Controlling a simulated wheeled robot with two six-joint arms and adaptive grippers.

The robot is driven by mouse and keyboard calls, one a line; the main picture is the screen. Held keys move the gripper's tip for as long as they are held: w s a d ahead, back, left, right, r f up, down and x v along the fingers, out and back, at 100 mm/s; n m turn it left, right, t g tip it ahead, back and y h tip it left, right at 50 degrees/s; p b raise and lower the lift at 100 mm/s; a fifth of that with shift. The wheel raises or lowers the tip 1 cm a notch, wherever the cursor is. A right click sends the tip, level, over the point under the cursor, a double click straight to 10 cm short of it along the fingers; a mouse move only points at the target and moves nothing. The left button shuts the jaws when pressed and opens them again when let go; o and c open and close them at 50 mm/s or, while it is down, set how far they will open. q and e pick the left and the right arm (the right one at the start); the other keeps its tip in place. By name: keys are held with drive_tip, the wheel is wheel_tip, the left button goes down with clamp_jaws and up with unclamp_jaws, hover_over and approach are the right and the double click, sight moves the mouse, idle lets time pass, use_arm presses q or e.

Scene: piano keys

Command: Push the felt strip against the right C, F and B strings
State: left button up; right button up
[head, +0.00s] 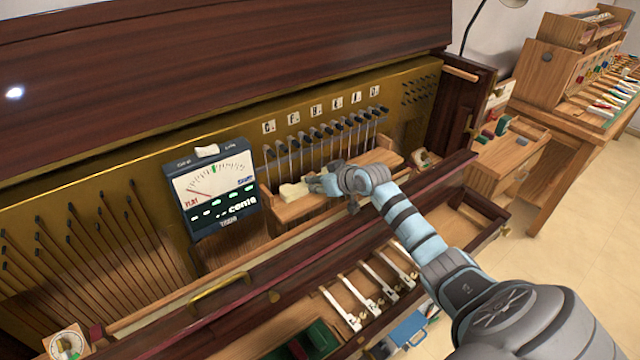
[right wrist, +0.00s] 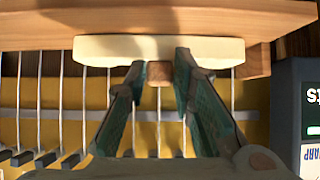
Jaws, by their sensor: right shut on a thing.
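The cream felt strip (head: 293,191) is at the left end of the wooden ledge in front of the strings (head: 322,140). My right gripper (head: 318,185) is at it. In the right wrist view, the gripper (right wrist: 160,75) has its fingers on either side of a small wooden knob (right wrist: 160,73) at the middle of the felt strip (right wrist: 110,50). The strip lies across several strings (right wrist: 62,100); I cannot tell whether it touches them. Letter cards (head: 316,111) sit above the strings, too small to read surely. My left gripper is out of view.
A tuning meter (head: 213,190) stands left of the ledge (head: 375,158); its side shows in the right wrist view (right wrist: 296,105). The piano's front rail (head: 330,240) runs below my arm. A side cabinet (head: 505,155) stands at the right.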

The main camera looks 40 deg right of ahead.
drive_tip(key=shift+w+f+b, duration=0.1)
drive_tip(key=shift+w+b, duration=0.25)
drive_tip(key=shift+w, duration=0.15)
drive_tip(key=o, duration=1)
drive_tip(key=s+p, duration=0.2)
drive_tip(key=s+r+p, duration=0.1)
drive_tip(key=s+p, duration=0.2)
drive_tip(key=s+r+p, duration=0.1)
drive_tip(key=s+p, duration=0.1)
drive_tip(key=s, duration=0.1)
drive_tip(key=shift+a, duration=0.1)
